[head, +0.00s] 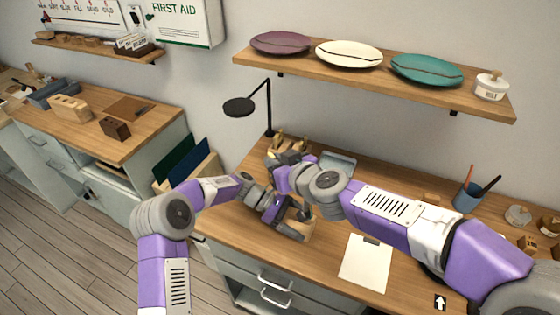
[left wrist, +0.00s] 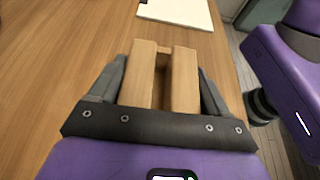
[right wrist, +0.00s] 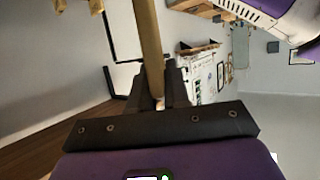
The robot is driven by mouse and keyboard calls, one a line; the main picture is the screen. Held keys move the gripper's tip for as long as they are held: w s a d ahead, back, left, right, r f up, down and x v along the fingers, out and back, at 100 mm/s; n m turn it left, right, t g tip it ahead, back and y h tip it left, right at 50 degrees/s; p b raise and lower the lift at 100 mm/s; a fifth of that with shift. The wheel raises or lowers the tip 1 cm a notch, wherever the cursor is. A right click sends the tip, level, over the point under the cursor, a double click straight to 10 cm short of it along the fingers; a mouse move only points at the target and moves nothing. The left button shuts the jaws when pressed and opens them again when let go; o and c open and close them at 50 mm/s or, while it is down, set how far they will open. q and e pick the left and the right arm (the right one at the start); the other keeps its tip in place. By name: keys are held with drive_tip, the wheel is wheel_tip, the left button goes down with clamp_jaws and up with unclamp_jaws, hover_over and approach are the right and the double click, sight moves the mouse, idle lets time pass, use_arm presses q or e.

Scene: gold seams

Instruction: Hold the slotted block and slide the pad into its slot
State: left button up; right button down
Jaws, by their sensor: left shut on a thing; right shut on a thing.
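The slotted block (left wrist: 183,80) is light wood with two upright walls and a narrow slot between them. My left gripper (left wrist: 162,72) is shut on it, one finger against each outer side; no pad shows in the slot. In the head view the left gripper (head: 295,222) is low over the table's front part. My right gripper (right wrist: 153,92) is shut on a thin tan piece, apparently the pad (right wrist: 149,45), seen edge-on. In the head view the right gripper (head: 280,160) is farther back, and its piece is hard to make out there.
A white clipboard (head: 365,262) lies on the wooden table to the right of the left gripper. A black lamp (head: 240,106) and small wooden items stand at the back. A blue cup (head: 467,198) stands at right. A shelf (head: 380,85) with plates hangs above.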

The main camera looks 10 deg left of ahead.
drive_tip(key=shift+s+a+f+n+g+y, duration=0.15)
drive_tip(key=shift+a+n+g+y, duration=0.1)
drive_tip(key=shift+n+g+y, duration=0.25)
drive_tip(key=shift+w+a+f+n+g+y, duration=0.1)
drive_tip(key=shift+a+f+n+g+y, duration=0.1)
drive_tip(key=shift+n+g+y, duration=0.3)
drive_tip(key=n+g, duration=0.1)
drive_tip(key=n+g+y, duration=0.1)
drive_tip(key=d+n+g, duration=0.1)
drive_tip(key=shift+s+y, duration=0.3)
drive_tip(key=n+g, duration=0.2)
hover_over(298, 224)
drive_tip(key=w, duration=0.2)
wheel_tip(298, 224, down, 4)
wheel_tip(298, 224, down, 7)
drive_tip(key=y, duration=0.1)
drive_tip(key=shift+s+d+f, duration=0.15)
drive_tip(key=shift+s, duration=0.05)
drive_tip(key=shift+f, duration=2.35)
idle(2.5)
